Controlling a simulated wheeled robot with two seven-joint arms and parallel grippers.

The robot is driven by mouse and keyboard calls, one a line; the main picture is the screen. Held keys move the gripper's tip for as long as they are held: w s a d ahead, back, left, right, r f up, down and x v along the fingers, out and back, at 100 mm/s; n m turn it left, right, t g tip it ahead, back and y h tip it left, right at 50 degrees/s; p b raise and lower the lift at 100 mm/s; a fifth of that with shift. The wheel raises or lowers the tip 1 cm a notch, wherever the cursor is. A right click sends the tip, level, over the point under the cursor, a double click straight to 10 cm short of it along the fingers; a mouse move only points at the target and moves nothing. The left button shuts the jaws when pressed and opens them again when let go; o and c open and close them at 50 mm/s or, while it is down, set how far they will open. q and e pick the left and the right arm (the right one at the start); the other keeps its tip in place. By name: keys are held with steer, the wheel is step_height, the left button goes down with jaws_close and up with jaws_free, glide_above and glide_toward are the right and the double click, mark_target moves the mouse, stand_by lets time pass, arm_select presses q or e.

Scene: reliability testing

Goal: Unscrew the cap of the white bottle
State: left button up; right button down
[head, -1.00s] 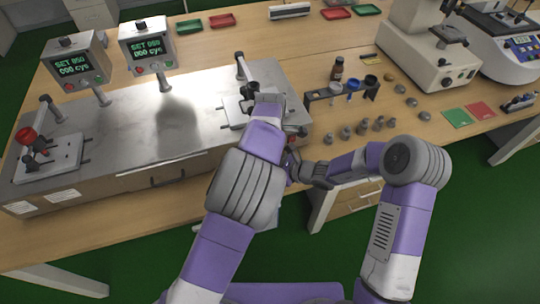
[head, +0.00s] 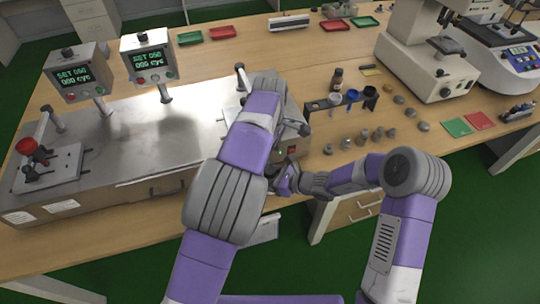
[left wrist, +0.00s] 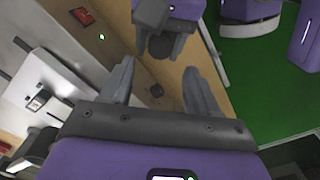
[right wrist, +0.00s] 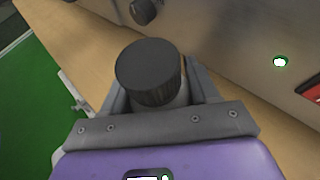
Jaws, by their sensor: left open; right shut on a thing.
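In the right wrist view my right gripper (right wrist: 160,92) is shut on the bottle (right wrist: 178,100). Only a little greyish body shows under its wide, dark, ribbed cap (right wrist: 148,68), which faces the camera. In the head view the right gripper (head: 286,180) is at the front edge of the table, and the bottle cannot be made out. In the left wrist view my left gripper (left wrist: 157,88) is open with nothing between its fingers. The right gripper and the dark round cap (left wrist: 160,46) lie beyond its fingertips, apart from them. In the head view my own left arm hides part of the left hand.
A metal test station (head: 120,145) with two displays fills the left of the table. A rack (head: 325,104), a brown bottle (head: 337,79) and several small grey parts (head: 362,136) stand right of it. A microscope (head: 425,60) is at the right.

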mark_target(270, 169)
arm_select(q)
step_height(270, 169, down, 8)
steer(key=shift+r, duration=0.15)
stand_by(0.4)
steer(key=c, duration=1.1)
steer(key=n, duration=0.3)
steer(key=o, duration=1.2)
steer(key=shift+r, duration=2.3)
